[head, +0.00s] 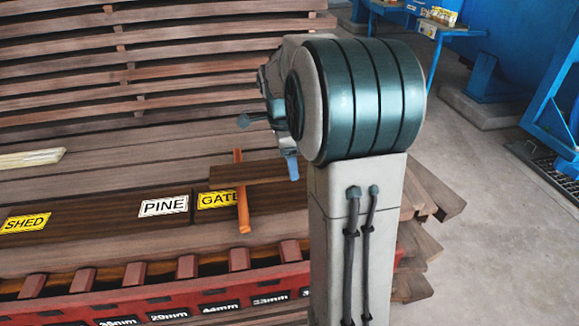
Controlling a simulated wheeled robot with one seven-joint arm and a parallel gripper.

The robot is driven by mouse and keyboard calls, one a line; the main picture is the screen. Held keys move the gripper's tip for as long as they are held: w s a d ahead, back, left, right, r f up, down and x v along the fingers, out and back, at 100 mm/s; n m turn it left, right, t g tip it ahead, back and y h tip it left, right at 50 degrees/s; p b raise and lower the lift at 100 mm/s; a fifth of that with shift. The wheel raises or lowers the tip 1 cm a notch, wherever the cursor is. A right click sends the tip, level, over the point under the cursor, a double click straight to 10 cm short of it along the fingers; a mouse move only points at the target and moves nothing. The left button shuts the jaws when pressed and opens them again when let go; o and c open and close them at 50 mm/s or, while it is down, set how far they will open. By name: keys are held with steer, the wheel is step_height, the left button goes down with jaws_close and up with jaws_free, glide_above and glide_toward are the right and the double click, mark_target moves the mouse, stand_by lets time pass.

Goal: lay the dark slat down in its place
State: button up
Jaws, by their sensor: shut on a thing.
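A short dark brown slat (265,172) lies level in the picture, just above the yellow GATE label (212,199). My gripper (291,165) shows only in part, as a blue fingertip at the slat's right end; my arm hides the rest. It is shut on the dark slat. The slat seems to be a little above the boards, but I cannot tell the gap. A thin orange stick (243,212) crosses the slat's line near the GATE label and covers part of it. I cannot tell whether they touch.
A white PINE label (163,206) and a yellow SHED label (25,223) lie on a dark board to the left. A red rack (100,301) with several reddish blocks and millimetre labels runs along the front. Stacked timber (170,80) fills the back; pale strips (30,159) lie left.

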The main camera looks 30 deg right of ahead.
step_height(320, 180, down, 3)
steer(key=shift+r, duration=0.15)
steer(key=shift+f+b, duration=0.45)
steer(key=shift+f, duration=0.2)
steer(key=o, duration=1.3)
steer(key=shift+r, duration=0.15)
